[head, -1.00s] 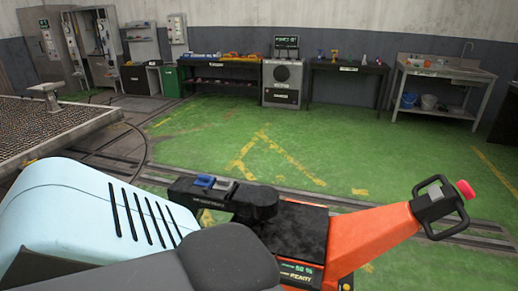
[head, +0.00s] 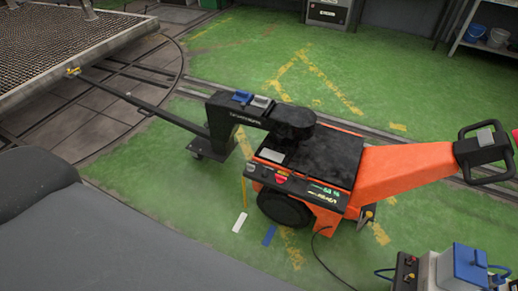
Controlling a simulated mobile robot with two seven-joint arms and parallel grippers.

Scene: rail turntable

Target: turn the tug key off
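The orange tug (head: 405,172) stands on the green floor in the middle right, with a black top and a dark wheel below. Its control panel (head: 298,184) faces me along the near edge, with a small red part (head: 281,178) and a lit display (head: 325,191) that seems to read READY. The key is too small to make out for sure, so I cannot tell its position. The tug's handle (head: 484,152) is at the right. Neither of my grippers is in view. A dark grey part, probably my arm, fills the lower left.
A black arm (head: 232,112) with blue and grey parts on top and a long bar run from the tug toward the turntable's mesh deck (head: 60,45). A grey unit with a blue lid (head: 468,265) and cables stands at the lower right. Green floor is free behind the tug.

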